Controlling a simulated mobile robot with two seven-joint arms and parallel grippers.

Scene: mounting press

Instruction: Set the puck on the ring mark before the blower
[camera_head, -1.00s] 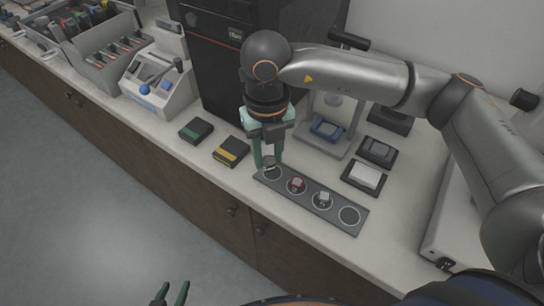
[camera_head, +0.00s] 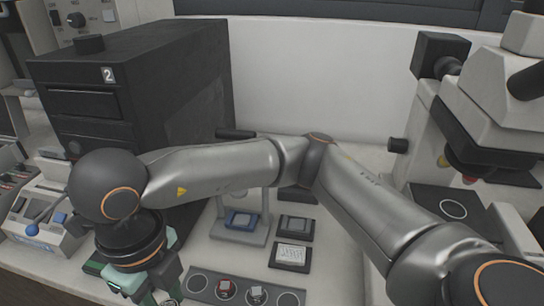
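My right gripper (camera_head: 158,296) hangs at the bottom left, left of the dark strip (camera_head: 240,301) with ring marks. Its fingertips are cut off by the lower edge, so I cannot see whether it holds a puck. On the strip sit a red-topped puck (camera_head: 226,287) and a grey puck (camera_head: 257,294). The left end ring (camera_head: 197,283) and right end ring (camera_head: 288,299) look empty. Another white ring mark (camera_head: 453,209) lies on a dark plate at the right, below a white-and-black machine (camera_head: 470,95). I cannot clearly identify the blower. My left gripper is out of view.
A large black cabinet marked 2 (camera_head: 110,95) stands at the left. A small stand with a blue block (camera_head: 240,219) and two dark trays, one grey (camera_head: 293,226) and one white (camera_head: 291,254), lie behind the strip. My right arm crosses the middle.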

